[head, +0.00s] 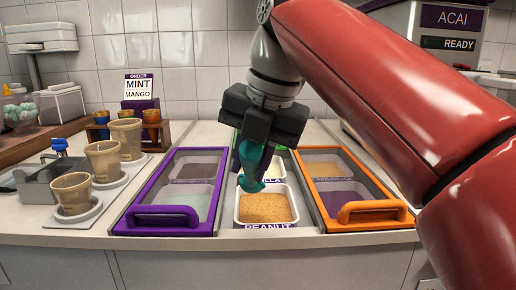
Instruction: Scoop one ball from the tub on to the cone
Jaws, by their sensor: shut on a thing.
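My gripper (256,146) is shut on a teal scoop (250,178). It holds the scoop pointing down over the open middle bay of the counter freezer. The scoop's lower end is above or at the far edge of the tan tub labelled PEANUT (265,208); I cannot tell whether it touches. No ball is clearly visible on the scoop. A pale tub (274,170) behind it, with a label ending in "LLA", is partly hidden by the scoop. Cones (151,116) stand in a wooden rack (160,138) at the back left.
A purple-framed lid (150,188) covers the left bay and an orange-framed lid (370,214) the right bay. Tan cups (103,160) stand on white discs at left, beside a grey basin (42,182). An order sign (139,87) reads MINT, MANGO. An ACAI machine (448,40) stands back right.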

